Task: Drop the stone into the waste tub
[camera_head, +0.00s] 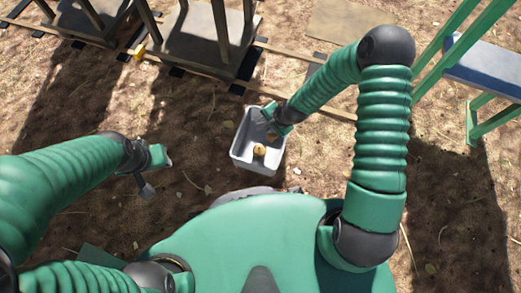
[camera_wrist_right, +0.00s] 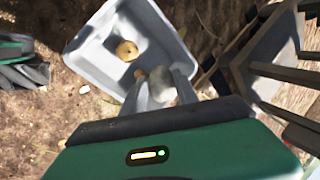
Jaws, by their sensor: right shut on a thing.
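The waste tub (camera_head: 245,160) is a light grey open box on the ground near the middle of the head view. It also shows in the wrist view (camera_wrist_right: 92,62). One round yellow-brown thing, like an onion (camera_head: 259,150), lies in it, also seen in the wrist view (camera_wrist_right: 127,50). My right gripper (camera_wrist_right: 160,88) is over the tub, shut on a greyish lump, the stone (camera_wrist_right: 161,82), partly hidden by the fingers. My right gripper also shows in the head view (camera_head: 271,126), at the tub's far right. My left gripper (camera_head: 152,174) hangs over bare ground left of the tub; its jaws are unclear.
Rails (camera_head: 172,63) with dark wooden carts or stands (camera_head: 193,40) run behind the tub. A blue-topped bench with green legs (camera_head: 485,66) stands at the far right. Bare dirt lies between the tub and my left gripper.

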